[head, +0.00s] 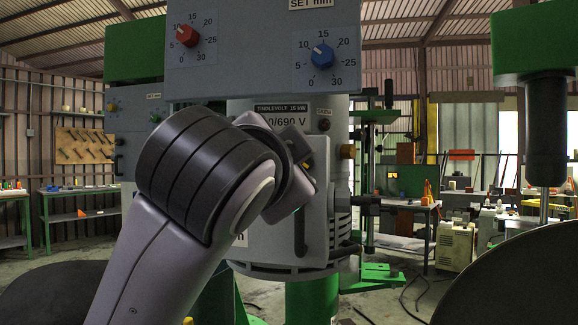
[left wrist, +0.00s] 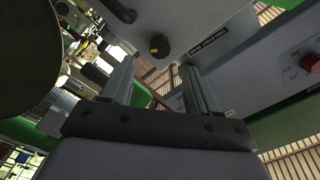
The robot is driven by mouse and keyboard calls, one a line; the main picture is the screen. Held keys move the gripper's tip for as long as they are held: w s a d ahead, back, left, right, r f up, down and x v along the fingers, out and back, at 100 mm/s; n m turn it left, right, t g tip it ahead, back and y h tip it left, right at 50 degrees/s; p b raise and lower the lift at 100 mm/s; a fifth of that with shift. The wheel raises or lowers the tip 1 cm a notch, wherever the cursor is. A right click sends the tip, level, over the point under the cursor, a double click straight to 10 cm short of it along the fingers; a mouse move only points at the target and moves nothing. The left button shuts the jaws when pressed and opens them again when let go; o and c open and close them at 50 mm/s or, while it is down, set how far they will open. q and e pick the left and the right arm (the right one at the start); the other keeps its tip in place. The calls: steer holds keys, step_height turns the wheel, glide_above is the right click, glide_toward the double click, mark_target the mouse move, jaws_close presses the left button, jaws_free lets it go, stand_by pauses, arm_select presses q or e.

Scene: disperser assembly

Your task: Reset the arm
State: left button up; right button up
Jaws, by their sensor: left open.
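My left arm (head: 160,255) comes in from below left in the head view and reaches up in front of the disperser's motor housing (head: 275,250). Its dark wrist joint hides most of my left gripper there. In the left wrist view my left gripper (left wrist: 156,68) is open, its two fingers apart with nothing between them. A black knob with a yellow mark (left wrist: 159,46) shows beyond the fingertips. My right gripper is not in view.
A grey panel with a red knob (head: 187,36) and a blue knob (head: 322,56) hangs just above the arm. A green machine with a dark shaft (head: 547,130) stands at right. Workbenches (head: 85,191) stand farther back.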

arm_select(q)
steer(key=w+a+f+n+g, duration=0.1)
steer(key=w+a+f+g, duration=0.1)
steer(key=f, duration=0.6)
steer(key=w+a+f+n+g, duration=0.1)
steer(key=w+a+f+n, duration=0.15)
steer(key=f, duration=0.55)
steer(key=s+a+f+n+g+y, duration=0.1)
steer(key=s+a+f+n+g, duration=0.2)
steer(key=f, duration=0.8)
steer(key=s+a+f+g, duration=0.2)
steer(key=s+a+f, duration=0.15)
steer(key=f, duration=0.85)
steer(key=s+a+f+n+g+y, duration=0.1)
steer(key=s+a+f+g, duration=0.1)
steer(key=s+a+f, duration=0.35)
steer(key=s+a+f+n+g, duration=0.2)
steer(key=s+f, duration=0.5)
steer(key=s, duration=0.3)
steer(key=s+a+f+n+g+y, duration=0.1)
steer(key=s+a+f+g, duration=0.15)
steer(key=s+f, duration=0.45)
steer(key=w+d+f+t+h+p, duration=0.1)
steer(key=w+d+f+t+p, duration=0.1)
steer(key=t, duration=0.5)
steer(key=w+f+p, duration=0.1)
steer(key=w+p, duration=0.1)
steer(key=w, duration=0.1)
steer(key=shift+d+f+h, duration=0.25)
steer(key=shift+f+h, duration=0.15)
